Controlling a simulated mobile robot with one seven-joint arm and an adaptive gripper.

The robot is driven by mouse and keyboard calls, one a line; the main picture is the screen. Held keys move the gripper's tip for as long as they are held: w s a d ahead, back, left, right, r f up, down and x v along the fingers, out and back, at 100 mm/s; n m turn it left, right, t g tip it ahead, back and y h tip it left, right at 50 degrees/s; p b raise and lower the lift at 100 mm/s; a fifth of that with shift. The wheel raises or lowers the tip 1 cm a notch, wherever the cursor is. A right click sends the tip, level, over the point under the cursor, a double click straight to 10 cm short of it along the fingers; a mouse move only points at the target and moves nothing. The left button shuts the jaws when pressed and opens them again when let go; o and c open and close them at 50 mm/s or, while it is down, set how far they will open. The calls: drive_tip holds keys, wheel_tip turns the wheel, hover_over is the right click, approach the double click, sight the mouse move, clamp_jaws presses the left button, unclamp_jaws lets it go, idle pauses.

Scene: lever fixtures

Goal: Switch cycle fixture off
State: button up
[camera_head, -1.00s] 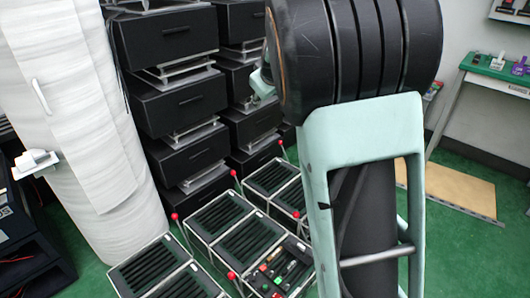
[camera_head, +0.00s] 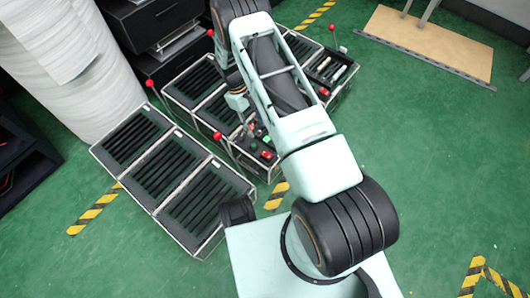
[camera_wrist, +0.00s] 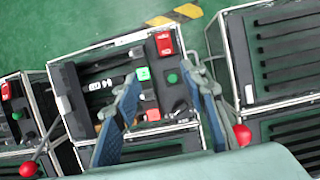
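The fixtures are metal-framed boxes with black slats (camera_head: 205,205) and levers with red ball knobs; I cannot tell which is the cycle fixture. One red lever knob (camera_wrist: 242,135) is just right of the right finger, another (camera_wrist: 28,168) at lower left. In the head view my arm partly hides the panel (camera_head: 262,152).
More slatted boxes adjoin the panel on both sides. Black drawer units (camera_head: 150,22) and a white wrapped column (camera_head: 75,75) stand at the back left. A wooden board (camera_head: 430,45) lies at the back right. Green floor (camera_head: 430,160) with striped tape is clear at right.

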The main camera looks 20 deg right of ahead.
sight(267, 154)
drive_tip(key=shift+g, duration=0.3)
drive_tip(key=b+x, duration=0.1)
drive_tip(key=x, duration=0.3)
drive_tip(key=b+x, duration=0.1)
drive_tip(key=x, duration=0.4)
drive_tip(key=b+x, duration=0.1)
drive_tip(key=x, duration=0.3)
drive_tip(key=shift+s+a+f, duration=0.15)
drive_tip(key=shift+s+f, duration=0.05)
drive_tip(key=shift+s, duration=0.25)
drive_tip(key=shift+c, duration=0.3)
drive_tip(key=shift+r, duration=0.1)
clamp_jaws()
